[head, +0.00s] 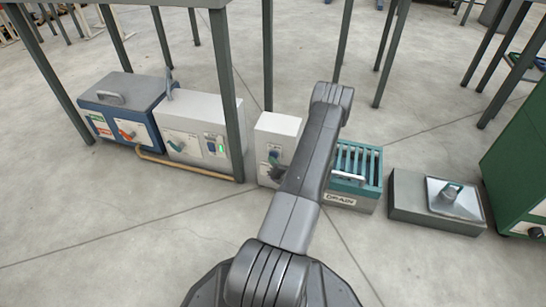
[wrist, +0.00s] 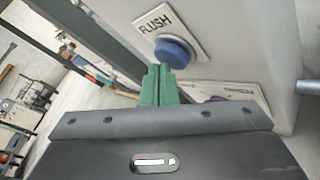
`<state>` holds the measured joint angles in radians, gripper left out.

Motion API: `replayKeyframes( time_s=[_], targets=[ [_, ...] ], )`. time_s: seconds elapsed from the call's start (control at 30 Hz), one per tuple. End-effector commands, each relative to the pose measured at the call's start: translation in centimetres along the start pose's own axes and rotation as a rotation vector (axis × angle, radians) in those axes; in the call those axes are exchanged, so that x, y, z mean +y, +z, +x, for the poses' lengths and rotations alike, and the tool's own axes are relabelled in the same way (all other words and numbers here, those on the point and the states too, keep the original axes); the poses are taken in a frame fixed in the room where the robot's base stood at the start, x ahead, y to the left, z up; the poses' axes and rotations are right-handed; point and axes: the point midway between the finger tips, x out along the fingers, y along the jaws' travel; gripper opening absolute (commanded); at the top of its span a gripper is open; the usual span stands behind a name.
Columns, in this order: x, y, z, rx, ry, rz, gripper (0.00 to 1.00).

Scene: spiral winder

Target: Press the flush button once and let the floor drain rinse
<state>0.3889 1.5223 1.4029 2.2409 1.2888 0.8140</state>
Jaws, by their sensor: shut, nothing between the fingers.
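The blue round flush button (wrist: 172,52) sits on a pale plate marked FLUSH (wrist: 153,22) in the wrist view. My gripper (wrist: 158,72) is shut and empty, its green fingers pressed together. Its tips lie just below the button in the picture, very close to it; I cannot tell whether they touch. The floor drain (head: 340,199), a teal slatted box labelled DRAIN, stands right of my arm in the head view, partly covered by it. The white box (head: 279,124) left of it is also partly behind my arm. No water shows in the drain.
A grey-white control box (head: 208,110) and a blue box (head: 125,105) stand to the left, with an orange hose (head: 190,170) along the floor. A grey block with a metal plate (head: 410,210) stands at right. Table legs (head: 231,95) rise around the boxes. The front floor is clear.

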Motion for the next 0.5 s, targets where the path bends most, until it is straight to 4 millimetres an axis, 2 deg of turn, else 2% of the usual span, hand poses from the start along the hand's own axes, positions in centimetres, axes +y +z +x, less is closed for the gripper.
replayKeyframes(
  time_s=[0.2,0.5],
  targets=[
    [0.54,-0.54,-0.79,0.000,-0.001,0.001,0.00],
    [0.61,-0.61,-0.88,0.000,0.000,0.001,0.00]
  ],
)
